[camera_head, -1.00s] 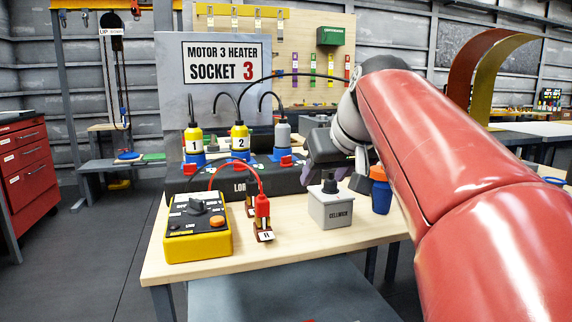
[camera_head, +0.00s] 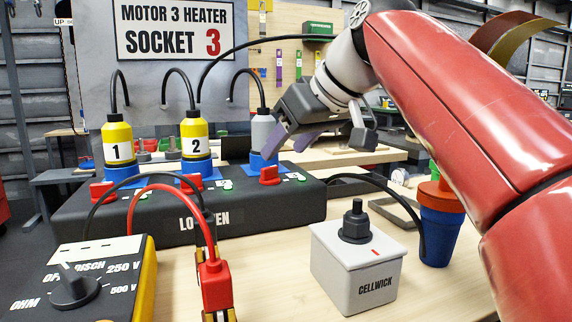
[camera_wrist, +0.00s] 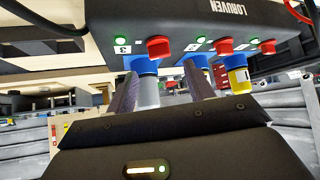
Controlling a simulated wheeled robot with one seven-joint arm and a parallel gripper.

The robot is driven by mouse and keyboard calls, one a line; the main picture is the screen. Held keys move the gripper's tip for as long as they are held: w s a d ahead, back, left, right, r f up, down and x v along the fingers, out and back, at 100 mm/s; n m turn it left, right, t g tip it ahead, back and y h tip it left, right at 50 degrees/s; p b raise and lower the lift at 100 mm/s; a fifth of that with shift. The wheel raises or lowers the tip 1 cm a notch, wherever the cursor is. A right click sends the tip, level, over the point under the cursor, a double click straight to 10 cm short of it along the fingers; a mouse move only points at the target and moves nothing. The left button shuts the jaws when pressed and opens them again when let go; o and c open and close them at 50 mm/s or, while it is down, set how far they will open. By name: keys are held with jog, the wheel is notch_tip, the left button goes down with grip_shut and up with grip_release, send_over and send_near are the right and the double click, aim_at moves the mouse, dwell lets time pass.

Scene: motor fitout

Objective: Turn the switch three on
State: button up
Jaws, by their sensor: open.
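The black LORUVEN socket box (camera_head: 190,222) has a row of red rotary switches along its top. Switch three (camera_head: 269,176) is the rightmost red knob, in front of the grey plug (camera_head: 262,133) in its blue socket. In the wrist view switch three (camera_wrist: 159,47) sits beside a label 3 and a green light. My gripper (camera_head: 285,142) is open, just right of and above the grey plug. In the wrist view its purple fingers (camera_wrist: 160,85) stand either side of the grey plug, with the knob beyond the tips. I cannot tell whether they touch the plug.
Yellow plugs 1 (camera_head: 117,142) and 2 (camera_head: 194,136) stand left of the grey one. Cables arch above the plugs.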

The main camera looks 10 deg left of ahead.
aim_at(270, 167)
jog(key=x, duration=0.5)
jog(key=shift+a+f+b, duration=0.2)
jog(key=shift+f+b, duration=0.05)
jog(key=shift+b, duration=0.15)
jog(key=c, duration=1)
jog(key=shift+s+a+r+m+t+h+p, duration=0.15)
jog(key=shift+m+t+h+p, duration=0.3)
jog(key=shift+m, duration=0.35)
jog(key=shift+m+t+h+p, duration=0.55)
jog(key=shift+m+h+p, duration=0.35)
jog(key=shift+m, duration=0.6)
jog(key=o, duration=1)
